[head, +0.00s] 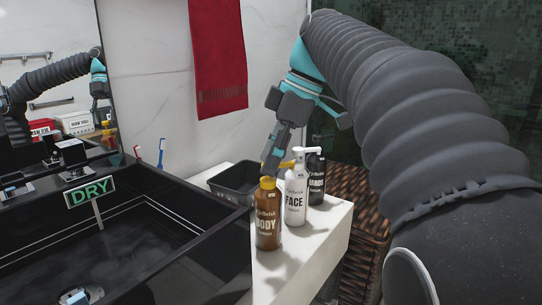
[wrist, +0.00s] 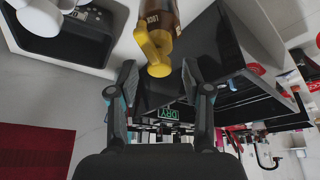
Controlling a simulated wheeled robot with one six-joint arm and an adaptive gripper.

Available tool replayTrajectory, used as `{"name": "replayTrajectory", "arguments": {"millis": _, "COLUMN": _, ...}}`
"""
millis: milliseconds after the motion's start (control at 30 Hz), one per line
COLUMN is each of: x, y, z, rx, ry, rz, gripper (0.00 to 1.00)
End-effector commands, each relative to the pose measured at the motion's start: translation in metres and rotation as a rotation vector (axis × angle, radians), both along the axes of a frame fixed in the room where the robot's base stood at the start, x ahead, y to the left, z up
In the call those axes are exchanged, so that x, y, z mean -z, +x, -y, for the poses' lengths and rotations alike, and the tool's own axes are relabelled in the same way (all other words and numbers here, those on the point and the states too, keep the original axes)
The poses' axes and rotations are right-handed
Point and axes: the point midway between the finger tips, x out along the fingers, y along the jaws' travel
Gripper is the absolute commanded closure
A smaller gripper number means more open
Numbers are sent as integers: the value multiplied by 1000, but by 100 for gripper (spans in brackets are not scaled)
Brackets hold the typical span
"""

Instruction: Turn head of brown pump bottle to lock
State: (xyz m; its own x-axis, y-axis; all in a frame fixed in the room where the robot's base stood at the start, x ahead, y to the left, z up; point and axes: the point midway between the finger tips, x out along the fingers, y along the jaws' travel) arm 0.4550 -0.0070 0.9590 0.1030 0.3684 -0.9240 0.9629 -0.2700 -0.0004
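The brown pump bottle (head: 267,228), labelled BODY, stands upright on the white counter near its front edge. Its yellow pump head (head: 267,184) has a spout that points up and right in the head view. In the wrist view the brown bottle (wrist: 165,14) is at the top, with small white lettering that seems to read LOCK. The yellow head (wrist: 155,48) shows below it. My gripper (head: 268,165) is just above and behind the bottle. In the wrist view its fingers (wrist: 159,75) are apart, with the spout end between the tips and no visible contact.
A white FACE pump bottle (head: 296,197) stands close on the right, with a black HANDS bottle (head: 316,182) behind it. A black tray (head: 222,188) lies at the back left. The black sink (head: 130,250) with a DRY sign (head: 92,190) fills the left. A red towel (head: 218,55) hangs behind.

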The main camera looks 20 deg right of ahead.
Motion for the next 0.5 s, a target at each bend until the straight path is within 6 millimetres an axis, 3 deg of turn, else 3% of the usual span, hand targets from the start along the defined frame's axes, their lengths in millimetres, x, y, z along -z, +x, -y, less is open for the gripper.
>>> {"name": "replayTrajectory", "arguments": {"millis": 300, "x": -2, "y": 0, "z": 1, "rx": 0, "ry": 0, "rz": 1, "gripper": 49}}
{"name": "replayTrajectory", "arguments": {"millis": 500, "x": -22, "y": -2, "z": 10, "rx": 3, "ry": 0, "rz": 1, "gripper": 49}}
